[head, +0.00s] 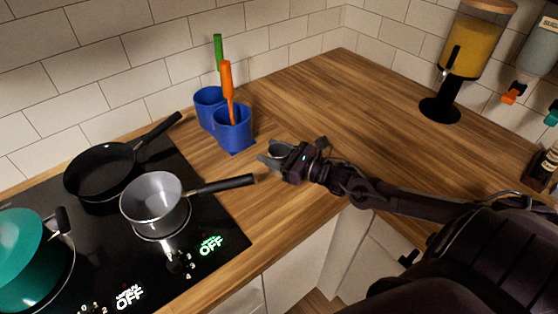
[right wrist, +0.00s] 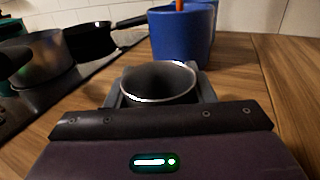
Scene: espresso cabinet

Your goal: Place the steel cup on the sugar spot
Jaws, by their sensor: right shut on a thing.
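The steel cup (right wrist: 158,84) sits between the fingers of my right gripper (head: 271,158), which is shut on it. In the right wrist view the cup is upright, its open rim facing up. In the head view only a small part of the cup (head: 277,151) shows, between the fingers over the wooden counter, right of the saucepan handle's end. I cannot tell whether the cup touches the counter. I cannot make out a marked sugar spot in either view. My left gripper does not show.
Blue holders (head: 233,130) with orange and green utensils stand just behind the cup. A saucepan (head: 155,203), a black frying pan (head: 100,170) and a teal pot (head: 30,258) are on the hob at left. A yellow-filled dispenser (head: 478,45) stands back right. The counter's back middle is clear.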

